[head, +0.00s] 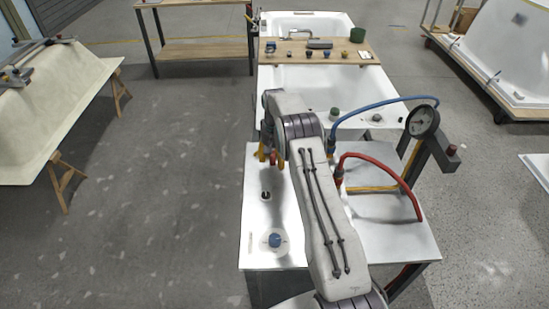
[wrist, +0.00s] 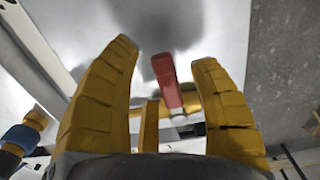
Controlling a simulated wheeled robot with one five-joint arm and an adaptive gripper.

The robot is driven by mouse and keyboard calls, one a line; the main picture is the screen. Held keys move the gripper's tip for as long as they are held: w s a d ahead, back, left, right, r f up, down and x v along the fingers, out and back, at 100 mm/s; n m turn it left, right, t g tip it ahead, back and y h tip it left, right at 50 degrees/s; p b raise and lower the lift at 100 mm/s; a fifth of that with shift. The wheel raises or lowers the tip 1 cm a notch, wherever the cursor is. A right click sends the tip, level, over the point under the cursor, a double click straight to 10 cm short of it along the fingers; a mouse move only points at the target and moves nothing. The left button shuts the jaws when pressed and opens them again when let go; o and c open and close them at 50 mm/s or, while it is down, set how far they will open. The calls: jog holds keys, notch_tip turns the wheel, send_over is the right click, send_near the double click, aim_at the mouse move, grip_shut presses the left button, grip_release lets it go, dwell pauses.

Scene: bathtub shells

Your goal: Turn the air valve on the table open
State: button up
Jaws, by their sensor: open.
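The air valve shows in the wrist view as a red lever handle (wrist: 168,84) on a brass-coloured body (wrist: 190,101). The lever lies between the two yellow fingers of my gripper (wrist: 165,56), with room on both sides, and neither finger appears to press on it. The fingers are spread open and hold nothing. In the head view my gripper (head: 268,154) is over the far left part of the white table (head: 262,222). My arm and fingers hide most of the valve there.
A blue knob (head: 275,240) sits on the table's near left. A red hose (head: 385,165), a blue hose (head: 375,106) and a pressure gauge (head: 423,121) are to the right of my arm. A white tub (head: 300,90) stands beyond.

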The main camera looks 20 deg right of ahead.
jog(key=shift+c, duration=0.4)
grip_shut()
